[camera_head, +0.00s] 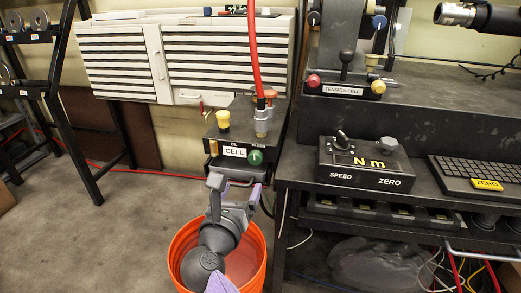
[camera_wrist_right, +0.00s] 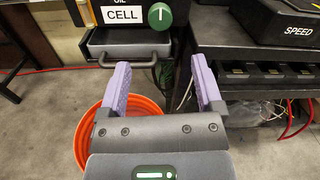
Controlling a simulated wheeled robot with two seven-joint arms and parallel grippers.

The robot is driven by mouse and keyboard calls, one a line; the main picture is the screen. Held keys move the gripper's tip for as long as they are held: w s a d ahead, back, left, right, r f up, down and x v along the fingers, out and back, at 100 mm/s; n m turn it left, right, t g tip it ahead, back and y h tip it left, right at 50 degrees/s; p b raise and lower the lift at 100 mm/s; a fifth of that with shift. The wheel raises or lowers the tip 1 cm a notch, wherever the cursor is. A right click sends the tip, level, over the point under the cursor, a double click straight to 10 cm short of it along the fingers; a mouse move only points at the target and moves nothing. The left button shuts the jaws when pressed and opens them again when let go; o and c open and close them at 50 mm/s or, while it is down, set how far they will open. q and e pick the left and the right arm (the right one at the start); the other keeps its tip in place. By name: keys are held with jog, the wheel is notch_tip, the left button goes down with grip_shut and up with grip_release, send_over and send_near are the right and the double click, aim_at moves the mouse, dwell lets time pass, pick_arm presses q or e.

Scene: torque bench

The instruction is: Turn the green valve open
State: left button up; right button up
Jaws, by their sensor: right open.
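The green valve (camera_head: 256,157) is a round knob with a pale mark on the front of the black box labelled CELL (camera_head: 222,142). In the right wrist view the green valve (camera_wrist_right: 160,16) shows at the top, beyond the fingertips. My right gripper (camera_head: 238,187) is below and in front of the valve, apart from it. In the wrist view my right gripper (camera_wrist_right: 162,78) has its two purple-padded fingers spread with nothing between them. My left gripper is not in view.
An orange bucket (camera_head: 258,250) stands below my right gripper. A red hose (camera_head: 253,50) rises from the CELL box.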

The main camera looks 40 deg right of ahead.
aim_at(254, 160)
jog(key=b+x, duration=0.3)
jog(key=x, duration=0.6)
jog(key=shift+f, duration=0.1)
jog(key=shift+w+d, duration=0.2)
jog(key=shift+d, duration=0.15)
jog(key=shift+c, duration=1)
jog(key=c, duration=0.7)
grip_shut()
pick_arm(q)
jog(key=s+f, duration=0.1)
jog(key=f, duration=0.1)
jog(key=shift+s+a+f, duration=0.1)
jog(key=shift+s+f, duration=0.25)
